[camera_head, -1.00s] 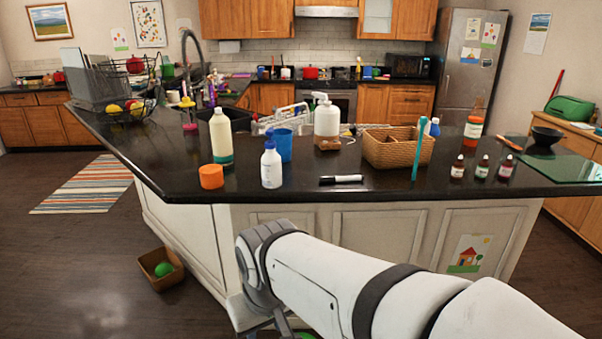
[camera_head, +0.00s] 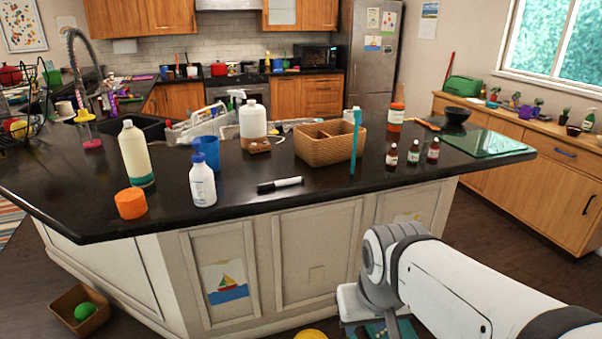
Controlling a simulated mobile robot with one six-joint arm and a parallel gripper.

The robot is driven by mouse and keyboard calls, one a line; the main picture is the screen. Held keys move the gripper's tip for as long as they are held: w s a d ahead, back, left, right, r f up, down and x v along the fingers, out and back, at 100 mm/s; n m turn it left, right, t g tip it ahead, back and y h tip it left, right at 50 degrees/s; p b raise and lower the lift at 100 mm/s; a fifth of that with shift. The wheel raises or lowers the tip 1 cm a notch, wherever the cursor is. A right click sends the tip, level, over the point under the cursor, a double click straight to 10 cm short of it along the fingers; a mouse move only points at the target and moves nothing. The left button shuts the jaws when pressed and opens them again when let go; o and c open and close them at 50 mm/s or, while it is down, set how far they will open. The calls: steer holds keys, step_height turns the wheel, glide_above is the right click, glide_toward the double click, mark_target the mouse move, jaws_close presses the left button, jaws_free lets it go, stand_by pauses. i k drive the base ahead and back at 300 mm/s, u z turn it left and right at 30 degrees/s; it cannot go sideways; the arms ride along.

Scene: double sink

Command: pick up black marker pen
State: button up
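The black marker pen (camera_head: 280,185) lies flat near the front edge of the dark countertop (camera_head: 330,192). It has a black barrel end and a white section. My arm reaches in from the lower right, below the counter top and to the right of the pen. The end of my arm points down in front of the cabinet, well apart from the pen. My gripper's fingers cannot be made out, so whether they are open or shut does not show.
A white bottle (camera_head: 202,180), blue cup (camera_head: 207,152) and orange cylinder (camera_head: 130,203) stand left of the pen. A wicker basket (camera_head: 325,147) is behind it, with small dark bottles (camera_head: 413,152) to the right. A box with a green ball (camera_head: 84,311) sits on the floor.

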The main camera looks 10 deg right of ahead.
mark_target(269, 186)
steer(key=z, duration=0.05)
steer(key=i, duration=1)
steer(key=z, duration=0.05)
